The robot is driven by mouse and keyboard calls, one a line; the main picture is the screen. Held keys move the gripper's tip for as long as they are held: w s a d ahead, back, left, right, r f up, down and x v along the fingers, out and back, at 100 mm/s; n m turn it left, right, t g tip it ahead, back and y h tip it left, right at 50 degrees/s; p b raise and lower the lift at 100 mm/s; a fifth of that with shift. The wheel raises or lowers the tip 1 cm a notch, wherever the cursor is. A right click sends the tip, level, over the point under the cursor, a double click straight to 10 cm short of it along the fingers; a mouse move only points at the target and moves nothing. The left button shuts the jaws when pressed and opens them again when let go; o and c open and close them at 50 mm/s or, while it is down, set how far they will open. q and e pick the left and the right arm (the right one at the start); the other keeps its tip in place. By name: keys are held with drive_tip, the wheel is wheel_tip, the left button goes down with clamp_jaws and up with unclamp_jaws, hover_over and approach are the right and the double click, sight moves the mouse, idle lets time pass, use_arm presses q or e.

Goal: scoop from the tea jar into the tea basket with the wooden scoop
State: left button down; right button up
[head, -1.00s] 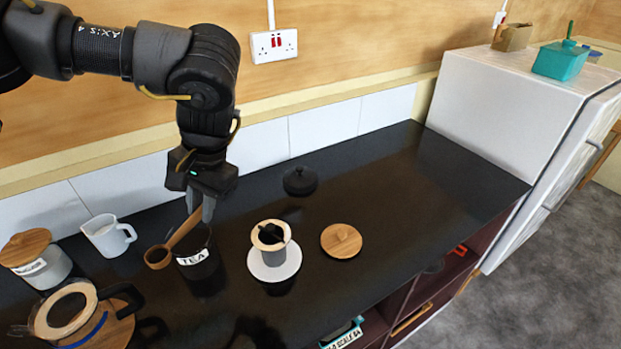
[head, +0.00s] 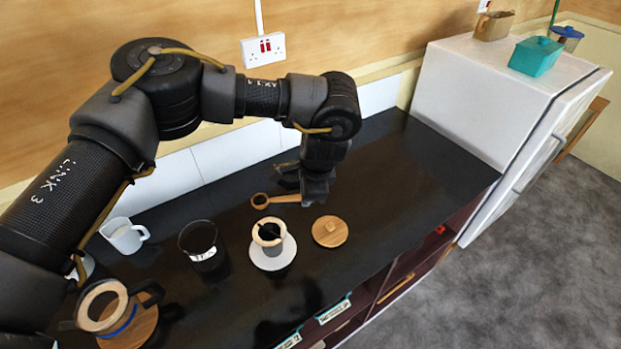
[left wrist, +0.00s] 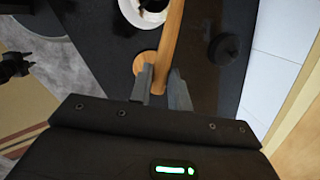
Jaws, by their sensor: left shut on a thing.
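My left gripper (head: 312,198) is shut on the handle of the wooden scoop (head: 285,198), behind the tea basket and wooden lid in the head view. The scoop's round bowl points left. In the left wrist view the handle (left wrist: 171,45) runs up from between the fingertips (left wrist: 158,85); the bowl is out of that frame. The dark tea jar (head: 202,246) stands open to the left of the tea basket (head: 270,236), its label partly visible. The basket has a wooden rim and dark interior and stands on a white saucer (head: 283,261). A dark shape at the left wrist view's left edge may be my right gripper.
A round wooden lid (head: 330,231) lies right of the saucer. A black lid (left wrist: 223,47) lies near the wall. A white jug (head: 124,236) and a glass pot with wooden collar (head: 102,306) stand at left. The counter's right end is clear before the white cabinet (head: 480,95).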

use_arm(q)
drive_tip(key=shift+d, duration=0.5)
drive_tip(key=shift+a, duration=0.15)
